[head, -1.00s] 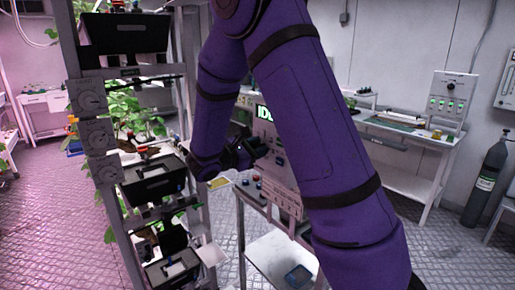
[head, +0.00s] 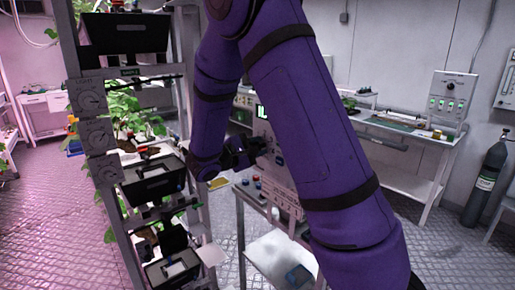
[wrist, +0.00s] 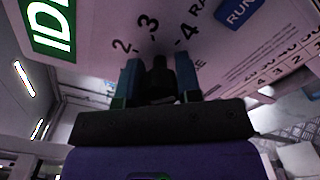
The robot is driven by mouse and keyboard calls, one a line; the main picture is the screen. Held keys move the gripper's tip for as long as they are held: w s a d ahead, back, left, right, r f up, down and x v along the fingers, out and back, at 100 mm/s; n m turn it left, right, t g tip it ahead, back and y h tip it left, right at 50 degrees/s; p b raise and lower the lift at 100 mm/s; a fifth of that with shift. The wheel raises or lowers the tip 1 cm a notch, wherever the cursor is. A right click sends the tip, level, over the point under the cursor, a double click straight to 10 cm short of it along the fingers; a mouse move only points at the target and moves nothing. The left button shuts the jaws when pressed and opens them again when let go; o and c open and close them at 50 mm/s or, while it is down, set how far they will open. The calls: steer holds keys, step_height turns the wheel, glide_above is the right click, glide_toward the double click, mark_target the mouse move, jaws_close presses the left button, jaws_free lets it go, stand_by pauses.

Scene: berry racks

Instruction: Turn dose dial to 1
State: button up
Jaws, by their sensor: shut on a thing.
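The dose panel (head: 275,160) is a pale upright box on a small cart, and my gripper (head: 250,150) reaches its front face from the left. In the wrist view the panel face (wrist: 190,50) shows the printed numbers 2, 3 and 4 around a dark dial (wrist: 158,75). My gripper (wrist: 159,82) is shut on this dial, with a blue-sided finger on each side of it. The number 1 and the dial's pointer are not readable here. A green display (wrist: 52,25) reading "ID" and a blue "RUN" button (wrist: 242,12) sit on the same face.
A rack (head: 105,170) with dark trays and plants stands close on the left. The cart's top (head: 250,192) carries small red and blue items. A bench (head: 405,140) and a gas cylinder (head: 487,180) stand at the right.

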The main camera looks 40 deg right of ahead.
steer(key=o, duration=0.9)
steer(key=shift+o, duration=0.2)
steer(key=a, duration=1.1)
steer(key=shift+s, duration=0.2)
steer(key=shift+d, duration=0.1)
steer(key=s+d+r+m+g+y, duration=0.3)
steer(key=s+y, duration=0.2)
steer(key=s, duration=0.2)
steer(key=s+a+r+m+t+y, duration=0.2)
steer(key=s+y, duration=0.4)
steer(key=s, duration=0.3)
steer(key=s+a+r+m+t+y, duration=0.2)
steer(key=s+a+r+t+y, duration=0.2)
steer(key=s+y, duration=0.3)
steer(key=s+r+t, duration=0.1)
steer(key=s, duration=0.2)
steer(key=shift+a+r+m+t, duration=0.15)
steer(key=shift+r+m+t, duration=0.1)
steer(key=shift+m+t, duration=0.15)
